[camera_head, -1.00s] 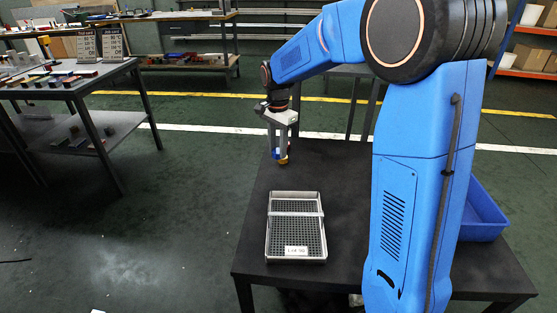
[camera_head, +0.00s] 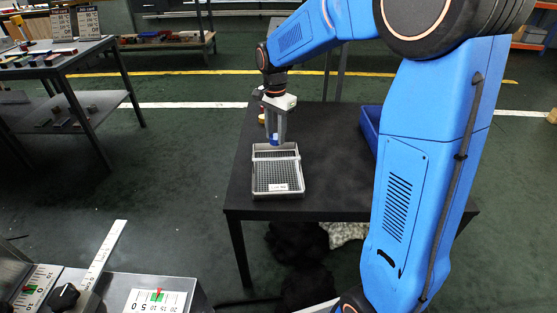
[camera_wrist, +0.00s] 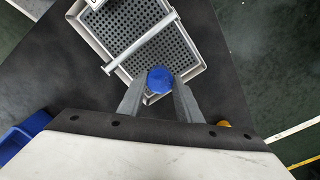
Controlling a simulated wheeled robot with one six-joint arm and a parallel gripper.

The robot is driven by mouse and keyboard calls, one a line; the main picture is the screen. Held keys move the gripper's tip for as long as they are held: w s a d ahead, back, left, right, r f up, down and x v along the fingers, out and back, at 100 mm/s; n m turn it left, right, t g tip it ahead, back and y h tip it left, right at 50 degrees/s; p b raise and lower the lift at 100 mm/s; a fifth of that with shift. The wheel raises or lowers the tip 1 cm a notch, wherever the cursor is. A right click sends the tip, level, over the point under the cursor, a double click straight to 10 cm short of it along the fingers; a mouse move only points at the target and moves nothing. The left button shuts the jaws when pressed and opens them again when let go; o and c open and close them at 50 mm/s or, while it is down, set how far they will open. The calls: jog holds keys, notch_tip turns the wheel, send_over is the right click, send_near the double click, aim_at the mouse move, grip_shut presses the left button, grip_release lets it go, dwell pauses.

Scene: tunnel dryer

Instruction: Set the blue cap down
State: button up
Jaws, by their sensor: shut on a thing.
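The blue cap (camera_head: 275,141) is held between the fingertips of my gripper (camera_head: 274,136), which is shut on it. In the wrist view the round blue top (camera_wrist: 160,79) shows between the two grey fingers (camera_wrist: 158,88). A grey tray (camera_head: 256,190) with a perforated floor, a crossbar and a white label at its front lies on the dark table. The cap is over or at the tray's far end, on the far side of the crossbar; in the wrist view the tray (camera_wrist: 93,47) extends beyond it. I cannot tell whether the cap touches the tray.
A yellow piece (camera_head: 262,118) stands on the table behind my gripper. A blue bin (camera_head: 369,129) is at the table's right, partly hidden by my arm. The table (camera_head: 325,165) is bare right of the tray. A panel with dials (camera_head: 150,293) is at lower left.

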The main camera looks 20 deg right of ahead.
jog(key=shift+f, duration=3.9)
jog(key=o, duration=1)
jog(key=shift+f, duration=0.15)
jog(key=shift+w, duration=0.1)
